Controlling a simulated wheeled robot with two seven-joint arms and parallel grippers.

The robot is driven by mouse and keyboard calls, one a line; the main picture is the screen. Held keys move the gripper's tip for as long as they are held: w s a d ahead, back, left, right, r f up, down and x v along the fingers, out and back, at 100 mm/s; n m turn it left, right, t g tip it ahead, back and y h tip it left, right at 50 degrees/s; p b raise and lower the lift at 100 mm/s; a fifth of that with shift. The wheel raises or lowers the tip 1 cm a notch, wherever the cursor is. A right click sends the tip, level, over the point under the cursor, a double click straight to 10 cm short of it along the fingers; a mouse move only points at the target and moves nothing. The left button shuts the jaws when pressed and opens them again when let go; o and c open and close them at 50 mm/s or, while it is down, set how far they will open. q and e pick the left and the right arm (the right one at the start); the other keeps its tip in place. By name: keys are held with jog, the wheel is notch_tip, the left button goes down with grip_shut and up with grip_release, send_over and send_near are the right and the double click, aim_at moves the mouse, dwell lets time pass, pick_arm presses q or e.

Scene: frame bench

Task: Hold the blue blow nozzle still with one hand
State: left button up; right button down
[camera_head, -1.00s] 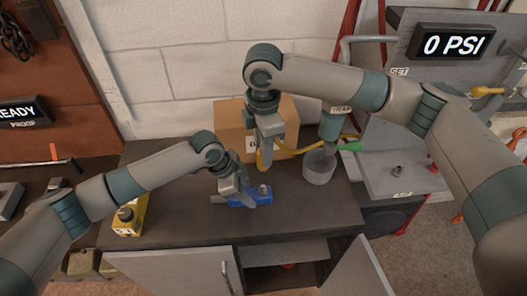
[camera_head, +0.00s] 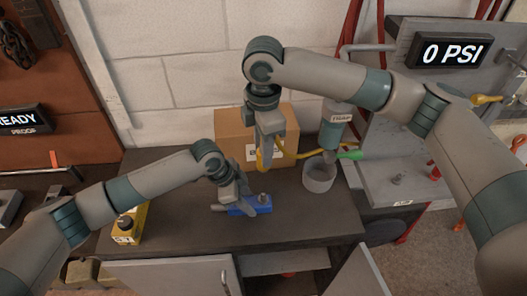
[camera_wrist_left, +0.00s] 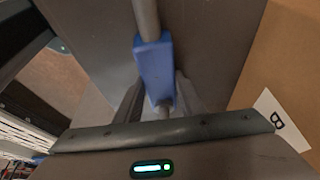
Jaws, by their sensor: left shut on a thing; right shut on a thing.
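The blue blow nozzle (camera_head: 262,203) lies low over the dark bench top, near its middle; I cannot tell whether it touches the top. My left gripper (camera_head: 238,205) is shut on it from the left. In the left wrist view the blue nozzle body (camera_wrist_left: 155,70) sits between my two fingers (camera_wrist_left: 156,98), with a grey tube running out of its far end. My right gripper (camera_head: 264,158) is shut on the yellow hose (camera_head: 289,153) behind and above the nozzle, in front of the cardboard box. The fingers partly hide the hose end.
The cardboard box (camera_head: 230,125) stands at the back of the bench top (camera_head: 180,215). A grey round cup (camera_head: 319,178) is to the right, with a green-tipped piece (camera_head: 350,155) beside it. A yellow box (camera_head: 128,226) is at the left. Cabinet doors (camera_head: 180,275) stand open below.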

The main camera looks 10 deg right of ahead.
jog(key=shift+r, duration=0.2)
pick_arm(q)
jog(key=o, duration=1.4)
jog(key=shift+c, duration=0.2)
jog(key=shift+r, duration=0.15)
jog(key=v, duration=1.1)
jog(key=shift+a+r, duration=0.25)
jog(key=shift+r, duration=0.05)
jog(key=shift+d, duration=0.1)
